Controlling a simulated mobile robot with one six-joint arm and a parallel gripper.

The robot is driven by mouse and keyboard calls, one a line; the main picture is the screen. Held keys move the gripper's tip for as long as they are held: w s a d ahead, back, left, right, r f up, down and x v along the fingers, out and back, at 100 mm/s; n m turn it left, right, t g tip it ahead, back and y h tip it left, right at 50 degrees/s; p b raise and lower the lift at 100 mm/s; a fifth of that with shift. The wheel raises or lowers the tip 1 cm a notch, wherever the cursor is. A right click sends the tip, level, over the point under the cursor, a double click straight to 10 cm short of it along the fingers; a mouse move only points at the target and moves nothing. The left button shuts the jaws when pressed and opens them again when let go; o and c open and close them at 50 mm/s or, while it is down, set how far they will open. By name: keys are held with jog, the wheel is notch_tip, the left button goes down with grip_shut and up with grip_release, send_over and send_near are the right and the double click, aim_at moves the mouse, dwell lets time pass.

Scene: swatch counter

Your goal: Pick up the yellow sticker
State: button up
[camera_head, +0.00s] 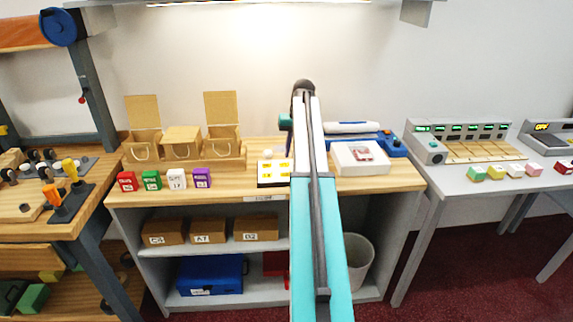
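A small white sheet with several yellow stickers (267,168) and a dark front edge lies on the wooden counter (225,185), just left of my arm. The stickers are small, and my arm may cover the sheet's right side. My arm reaches from the bottom of the picture up and over the counter. My gripper (288,148) is a small dark shape left of the arm's far end, close behind the sheet in the picture. Its fingers are too small and partly hidden, so I cannot tell whether they are open or hold anything.
A white device (360,157) and a blue machine (392,143) stand right of my arm. A shelf (247,4) hangs above. Separate tables stand on both sides.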

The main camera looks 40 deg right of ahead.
aim_at(289, 164)
jog(key=shift+w+a+f, duration=0.1)
jog(key=shift+w+f, duration=0.05)
jog(key=shift+f, duration=0.7)
jog(key=shift+w+a+f, duration=0.1)
jog(key=shift+f, duration=0.7)
jog(key=shift+d, duration=0.1)
grip_shut()
jog(key=shift+r, duration=0.1)
jog(key=shift+r, duration=1.75)
jog(key=shift+s+a+f, duration=0.1)
jog(key=shift+s+a, duration=0.15)
jog(key=shift+s, duration=0.1)
jog(key=s+a+b, duration=0.1)
jog(key=s+a, duration=0.3)
jog(key=s, duration=0.2)
jog(key=s+a+r+b, duration=0.1)
jog(key=s+a, duration=0.2)
jog(key=s, duration=0.4)
jog(key=shift+a+r+b, duration=0.3)
jog(key=shift+a, duration=0.1)
jog(key=shift+r, duration=0.15)
